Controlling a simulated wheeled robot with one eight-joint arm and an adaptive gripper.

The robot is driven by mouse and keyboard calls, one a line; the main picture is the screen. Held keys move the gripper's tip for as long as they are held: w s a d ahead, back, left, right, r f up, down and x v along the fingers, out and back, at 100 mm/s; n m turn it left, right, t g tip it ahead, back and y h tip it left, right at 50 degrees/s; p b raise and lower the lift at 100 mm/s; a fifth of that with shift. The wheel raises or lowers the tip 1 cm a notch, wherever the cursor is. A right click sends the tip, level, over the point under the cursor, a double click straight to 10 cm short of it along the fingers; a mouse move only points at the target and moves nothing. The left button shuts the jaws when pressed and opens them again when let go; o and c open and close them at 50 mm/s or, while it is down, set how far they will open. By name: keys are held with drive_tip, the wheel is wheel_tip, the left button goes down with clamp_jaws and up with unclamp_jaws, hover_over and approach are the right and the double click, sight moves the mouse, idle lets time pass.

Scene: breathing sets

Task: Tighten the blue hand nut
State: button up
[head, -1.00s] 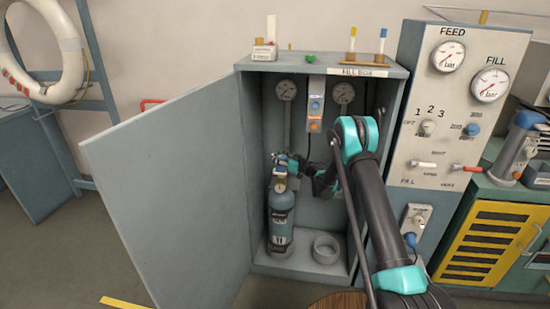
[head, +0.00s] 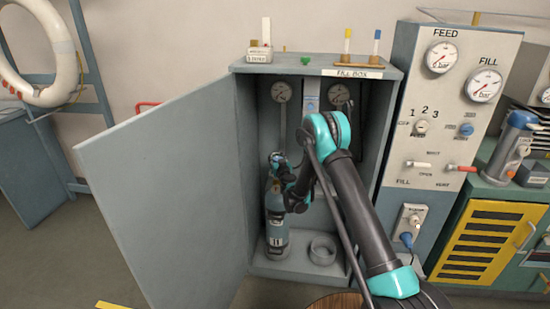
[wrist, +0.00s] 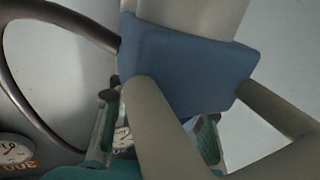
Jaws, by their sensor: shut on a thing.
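A blue cylinder (head: 277,235) stands upright on the floor of the open grey fill cabinet. My gripper (head: 278,163) is at the cylinder's valve and is shut. In the wrist view a large blue block (wrist: 190,65), which looks like the blue hand nut, fills the upper middle. Two beige bars pass close in front of it. Teal and dark finger parts of my gripper (wrist: 157,125) show below and beside it. The exact contact between fingers and nut is hidden. In the head view the nut is too small to make out clearly.
The cabinet door (head: 165,205) stands open to the left. An empty ring holder (head: 322,249) is on the cabinet floor right of the cylinder. Gauges (head: 281,92) hang at the cabinet's back. A control panel (head: 440,150) stands close on the right.

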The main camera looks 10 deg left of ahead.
drive_tip(key=shift+s+d+m+g+h, duration=0.1)
drive_tip(key=shift+d+m+g+h, duration=0.35)
drive_tip(key=shift+m+h, duration=1.75)
drive_tip(key=shift+s+d+m+h, duration=0.1)
drive_tip(key=shift+d+m+h, duration=0.9)
drive_tip(key=shift+h, duration=2)
drive_tip(key=shift+d+m+g+h, duration=0.25)
drive_tip(key=shift+d+m+h, duration=0.1)
drive_tip(key=shift+m+h, duration=1.95)
drive_tip(key=shift+h, duration=0.5)
drive_tip(key=o, duration=1.3)
drive_tip(key=shift+n, duration=0.3)
